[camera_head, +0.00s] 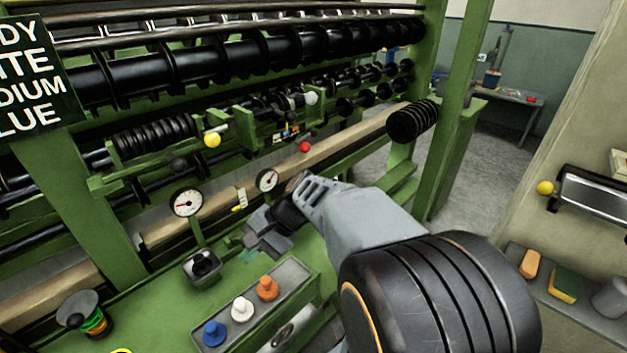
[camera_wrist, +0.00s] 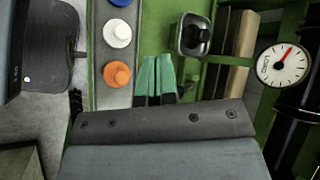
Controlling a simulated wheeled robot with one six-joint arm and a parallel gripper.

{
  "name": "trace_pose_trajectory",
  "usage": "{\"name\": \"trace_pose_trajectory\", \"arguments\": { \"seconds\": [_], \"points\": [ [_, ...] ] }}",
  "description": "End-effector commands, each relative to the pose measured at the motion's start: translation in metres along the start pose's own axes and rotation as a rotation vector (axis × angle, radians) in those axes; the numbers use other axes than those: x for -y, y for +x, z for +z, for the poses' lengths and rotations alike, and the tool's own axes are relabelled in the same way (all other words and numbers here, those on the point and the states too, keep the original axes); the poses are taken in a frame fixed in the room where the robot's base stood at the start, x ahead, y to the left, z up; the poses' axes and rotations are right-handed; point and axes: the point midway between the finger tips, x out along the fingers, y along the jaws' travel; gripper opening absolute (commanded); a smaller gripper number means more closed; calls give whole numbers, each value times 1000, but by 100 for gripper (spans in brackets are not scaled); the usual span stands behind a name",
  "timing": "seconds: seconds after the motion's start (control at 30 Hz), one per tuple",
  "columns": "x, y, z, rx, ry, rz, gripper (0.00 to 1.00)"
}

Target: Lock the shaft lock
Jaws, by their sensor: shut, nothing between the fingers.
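No part in view is clearly marked as the shaft lock, so I cannot tell which one it is. A lever with a yellow ball knob (camera_head: 212,140) and a red ball knob (camera_head: 305,147) show on the green machine frame. A black knob in a small grey box (camera_head: 202,265) stands on the green bench; it also shows in the wrist view (camera_wrist: 194,35). My gripper (camera_head: 252,250) is over the bench, between that box and the button panel. Its teal fingertips (camera_wrist: 156,78) are together and empty, apart from the knobs.
The grey panel holds blue (camera_head: 214,333), white (camera_head: 242,308) and orange (camera_head: 267,287) knobs. Two dial gauges (camera_head: 186,203) (camera_head: 268,180) stand behind the gripper. Black rollers (camera_head: 150,70) run across the machine. A shelf with a sponge (camera_head: 563,284) is at right.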

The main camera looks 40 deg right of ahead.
Motion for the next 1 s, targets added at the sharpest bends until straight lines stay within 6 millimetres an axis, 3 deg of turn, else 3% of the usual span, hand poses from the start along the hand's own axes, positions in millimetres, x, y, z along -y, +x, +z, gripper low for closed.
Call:
{"name": "trace_pose_trajectory", "arguments": {
  "seconds": [0.03,0.17,0.3,0.4,0.5,0.6,0.73,0.87,1.0],
  "points": [
    [-7,17,-35,57,150,-139,0],
    [6,-1,-102,204,443,-525,0],
    [-5,-45,-176,331,623,-920,0],
    [-26,-78,-219,395,679,-1159,0],
    [-50,-107,-249,438,696,-1345,0],
    [-71,-128,-268,463,695,-1475,0],
    [-83,-144,-280,479,684,-1567,0],
    [-75,-150,-284,486,678,-1593,0],
    [-50,-150,-287,487,677,-1592,0]
  ]
}}
